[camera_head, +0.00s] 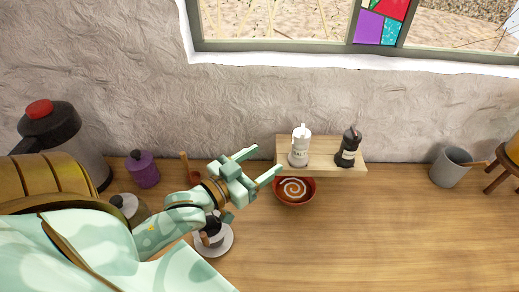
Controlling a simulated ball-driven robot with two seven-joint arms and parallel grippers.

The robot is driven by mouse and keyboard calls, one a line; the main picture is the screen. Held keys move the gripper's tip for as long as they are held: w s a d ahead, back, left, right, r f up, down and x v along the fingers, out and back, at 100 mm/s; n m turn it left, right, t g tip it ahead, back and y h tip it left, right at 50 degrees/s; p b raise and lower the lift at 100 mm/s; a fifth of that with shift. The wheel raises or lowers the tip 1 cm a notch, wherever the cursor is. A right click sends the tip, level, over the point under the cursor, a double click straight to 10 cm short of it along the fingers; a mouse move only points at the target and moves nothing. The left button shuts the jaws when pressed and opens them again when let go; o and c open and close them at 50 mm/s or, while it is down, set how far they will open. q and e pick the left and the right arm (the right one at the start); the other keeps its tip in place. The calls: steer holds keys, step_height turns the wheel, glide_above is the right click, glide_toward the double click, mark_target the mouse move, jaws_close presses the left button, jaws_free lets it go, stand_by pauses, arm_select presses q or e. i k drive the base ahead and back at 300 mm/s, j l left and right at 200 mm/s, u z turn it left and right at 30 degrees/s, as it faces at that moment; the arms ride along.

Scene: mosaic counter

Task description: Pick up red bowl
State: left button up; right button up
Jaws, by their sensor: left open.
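The red bowl (294,190) stands on the wooden counter just in front of a small wooden shelf. It is round and holds a dark red-brown content with a pale swirl. My left gripper (262,165) comes in from the left and is open and empty. Its fingers point up and right, and it is to the left of the bowl, with the lower fingertip near the bowl's upper left edge in the picture. I cannot tell the height between them. My right gripper is not in view.
A white salt shaker (299,149) and a dark pepper shaker (348,149) stand on the shelf (323,161) behind the bowl. A cup on a saucer (213,245) is below my arm. A purple jar (144,170) stands left, a grey mug (449,168) right. The counter's front right is clear.

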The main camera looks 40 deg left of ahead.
mark_target(294, 191)
steer(key=k+l, duration=0.8)
steer(key=l, duration=0.1)
